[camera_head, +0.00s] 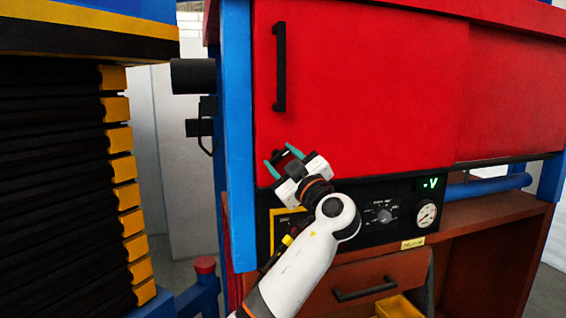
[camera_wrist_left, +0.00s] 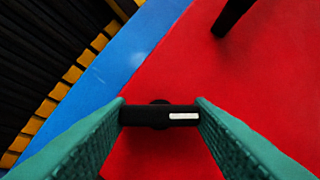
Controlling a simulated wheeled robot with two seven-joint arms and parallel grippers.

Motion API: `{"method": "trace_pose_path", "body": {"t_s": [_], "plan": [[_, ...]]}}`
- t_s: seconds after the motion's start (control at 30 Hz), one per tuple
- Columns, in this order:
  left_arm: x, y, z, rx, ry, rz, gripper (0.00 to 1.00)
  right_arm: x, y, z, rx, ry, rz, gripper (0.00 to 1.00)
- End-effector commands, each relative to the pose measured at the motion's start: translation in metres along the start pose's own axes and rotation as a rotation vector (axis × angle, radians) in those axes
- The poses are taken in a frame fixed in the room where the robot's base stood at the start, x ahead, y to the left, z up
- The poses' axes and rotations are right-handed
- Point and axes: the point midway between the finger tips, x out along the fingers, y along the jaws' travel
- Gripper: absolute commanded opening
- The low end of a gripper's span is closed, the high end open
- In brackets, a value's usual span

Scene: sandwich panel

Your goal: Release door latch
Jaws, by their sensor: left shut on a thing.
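The red cabinet door (camera_head: 370,90) fills the upper middle of the head view and appears closed. A black vertical handle (camera_head: 280,67) is on its left part; its lower end shows at the top of the left wrist view (camera_wrist_left: 232,15). A small black latch (camera_wrist_left: 160,115) with a white mark sits on the red door near the blue frame edge. My left gripper (camera_head: 281,156) is at the door's lower left corner, below the handle. Its green fingers are shut on the latch, one at each end of it in the wrist view (camera_wrist_left: 161,117). My right gripper is not in view.
A blue post (camera_head: 238,140) borders the door on the left. A control panel with a dial gauge (camera_head: 426,214) and a drawer with a black handle (camera_head: 365,289) lie below. A dark stack with yellow edges (camera_head: 122,168) stands at the left, with a gap between.

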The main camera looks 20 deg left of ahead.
Motion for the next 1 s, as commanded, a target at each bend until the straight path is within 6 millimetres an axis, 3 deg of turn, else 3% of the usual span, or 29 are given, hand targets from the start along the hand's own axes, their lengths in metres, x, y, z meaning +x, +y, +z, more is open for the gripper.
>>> {"method": "trace_pose_path", "body": {"t_s": [0.5,1.0], "plan": [[-0.002,0.005,-0.004,0.301,0.002,-0.125,0.25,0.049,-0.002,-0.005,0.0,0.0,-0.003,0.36],[0.0,0.004,-0.001,0.56,0.003,-0.233,0.24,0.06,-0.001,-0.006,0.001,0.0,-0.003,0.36]]}}
